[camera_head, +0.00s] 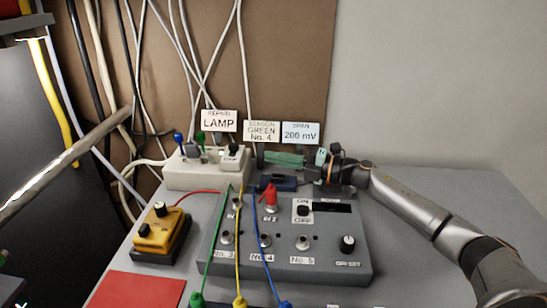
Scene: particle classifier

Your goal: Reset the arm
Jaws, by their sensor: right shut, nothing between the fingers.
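My right arm comes in from the right side and reaches back over the table. My right gripper (313,174) is at the back, behind the grey control box (215,262). It is small and partly blended with dark parts there, and it is shut with nothing held. A small green part (284,159) and a dark blue block (268,180) are just left of it; I cannot tell whether it touches them. The grey box has knobs, an ON/OFF switch and a red plug (270,197). My left gripper is not in view.
A yellow box (160,229) is at left, with a red mat (138,290) in front of it. A cream box (205,173) stands behind. Green, yellow and blue leads cross the grey box. Cables hang at the brown board (290,60). The table (410,260) is clear at right.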

